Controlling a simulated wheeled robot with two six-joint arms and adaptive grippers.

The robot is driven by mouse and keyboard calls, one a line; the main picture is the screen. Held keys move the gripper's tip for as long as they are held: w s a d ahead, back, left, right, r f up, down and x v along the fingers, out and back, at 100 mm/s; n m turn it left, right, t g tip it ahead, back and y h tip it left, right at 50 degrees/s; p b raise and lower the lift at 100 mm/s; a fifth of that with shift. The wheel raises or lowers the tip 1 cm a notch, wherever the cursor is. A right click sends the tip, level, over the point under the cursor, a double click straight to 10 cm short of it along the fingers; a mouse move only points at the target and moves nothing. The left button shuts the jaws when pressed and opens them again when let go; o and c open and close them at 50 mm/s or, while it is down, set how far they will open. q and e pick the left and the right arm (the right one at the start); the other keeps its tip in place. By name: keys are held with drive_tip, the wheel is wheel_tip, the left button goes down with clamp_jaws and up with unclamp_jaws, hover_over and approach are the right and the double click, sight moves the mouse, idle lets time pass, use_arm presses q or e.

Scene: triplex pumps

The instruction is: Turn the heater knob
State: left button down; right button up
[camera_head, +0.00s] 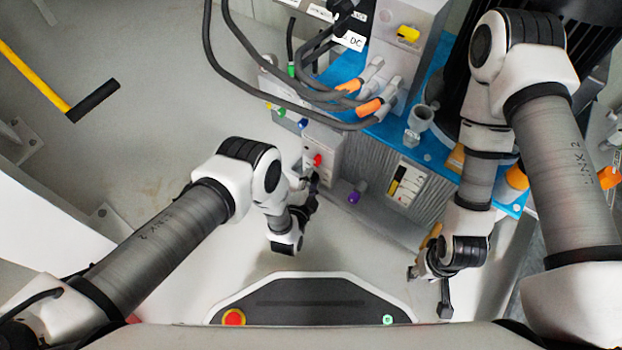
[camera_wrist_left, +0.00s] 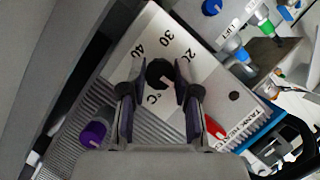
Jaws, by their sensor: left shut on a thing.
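The heater knob (camera_wrist_left: 160,74) is a small black knob with a pale pointer mark. It sits on a white dial plate (camera_wrist_left: 133,38) marked 20, 30, 40 and °C. My left gripper (camera_wrist_left: 159,76) has its two dark fingers on either side of the knob and is shut on it. In the head view my left gripper (camera_head: 312,188) is at the front of the pale control box (camera_head: 322,143) and hides the knob. My right gripper (camera_head: 430,275) hangs low at the right, away from the knob; its finger opening is unclear.
A purple knob (camera_head: 356,192) is right of my left gripper, on the grey ribbed housing. A red lever (camera_head: 317,160) is close above the gripper. Dark cables (camera_head: 290,98) loop above the box.

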use_arm(q)
drive_tip(key=shift+w+a+f+n+g+h+b, duration=0.15)
drive_tip(key=shift+n+g+h+b, duration=0.95)
drive_tip(key=shift+n, duration=1.6)
drive_tip(key=shift+w+a+r+n+g+h+b, duration=0.15)
drive_tip(key=shift+n+g+h, duration=0.6)
drive_tip(key=shift+n+h, duration=1.45)
drive_tip(key=shift+w+a+f+n+g+h+b, duration=0.1)
drive_tip(key=shift+n+g+h+b, duration=0.7)
drive_tip(key=shift+n, duration=2.4)
drive_tip(key=c, duration=0.8)
unclamp_jaws()
drive_tip(key=shift+s, duration=0.1)
drive_tip(key=shift+c, duration=0.2)
